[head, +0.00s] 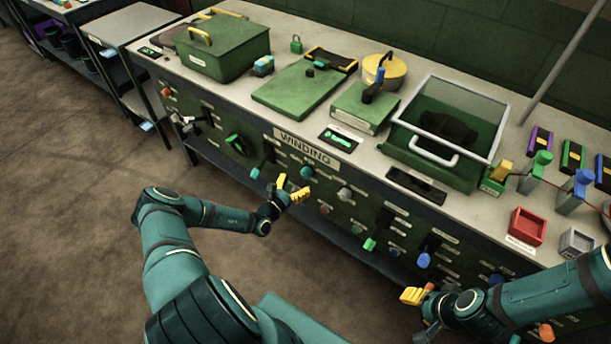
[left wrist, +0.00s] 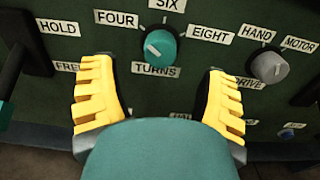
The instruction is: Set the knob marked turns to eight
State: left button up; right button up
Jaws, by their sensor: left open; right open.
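The turns knob is a round teal knob (left wrist: 161,48) on the dark green panel, above a label reading TURNS. Labels FOUR, SIX and EIGHT stand around it at left, top and right. Its pale pointer mark is on its left side, appearing to point towards FOUR. The knob also shows in the head view (head: 307,173), just beyond my left gripper (head: 293,190). In the left wrist view my left gripper (left wrist: 160,100) is open, its yellow fingers apart below and either side of the knob, not visibly touching it. My right gripper (head: 416,296) is open and empty, low at the right.
A grey knob (left wrist: 269,66) labelled HAND, MOTOR and DRIVE is right of the turns knob. A dark lever by HOLD and FREE is at left. The WINDING panel (head: 306,148) carries several other controls. Green boxes and a clear-lidded case (head: 447,130) stand on the bench top.

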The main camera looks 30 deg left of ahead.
aim_at(304, 175)
pick_arm(q)
jog(key=w, duration=0.3)
jog(key=w+b, duration=0.1)
jog(key=w, duration=0.1)
jog(key=shift+w+d, duration=0.25)
jog(key=shift+w, duration=0.05)
jog(key=c, duration=1.2)
